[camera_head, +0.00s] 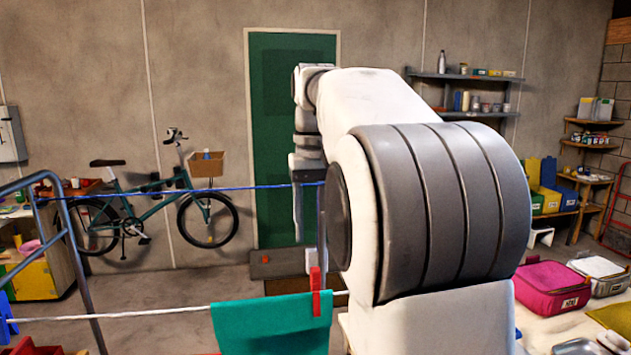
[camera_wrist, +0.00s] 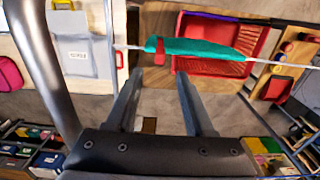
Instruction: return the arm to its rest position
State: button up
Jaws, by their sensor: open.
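My gripper (camera_head: 310,232) hangs fingers down at the end of my raised arm, in front of the green door in the head view. My white and grey arm fills the middle and right of that view and hides part of the gripper. In the wrist view the two fingers of my gripper (camera_wrist: 160,78) are spread apart with nothing between them. A teal cloth (camera_head: 270,325) hangs on a white line with a red clothespin (camera_head: 316,291) at its right end. The cloth (camera_wrist: 205,48) and clothespin (camera_wrist: 160,52) also show just beyond the fingertips in the wrist view.
A red basket (camera_wrist: 218,76) lies below the cloth. A blue line (camera_head: 250,186) crosses the head view near gripper height. A metal rack frame (camera_head: 72,230) stands at left. A bicycle (camera_head: 150,205) leans by the wall. A pink bag (camera_head: 551,287) sits on the right table.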

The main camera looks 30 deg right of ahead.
notch_tip(320, 180, up, 8)
jog(key=p, duration=0.1)
jog(key=shift+f, duration=0.15)
jog(key=s+a+f+n+t+b, duration=0.1)
jog(key=s+a+f+t, duration=0.1)
jog(key=s+a+f, duration=0.2)
jog(key=s+a+f+n+t, duration=0.1)
jog(key=s+a+f, duration=0.3)
jog(key=s+f, duration=0.4)
jog(key=s+a+f+n+t+b, duration=0.1)
jog(key=s+a+f, duration=0.3)
jog(key=f, duration=0.6)
jog(key=s+t, duration=0.1)
jog(key=s, duration=0.1)
jog(key=shift+s+a+t+b, duration=0.25)
jog(key=shift+s+t+b, duration=0.05)
jog(key=shift+s, duration=0.05)
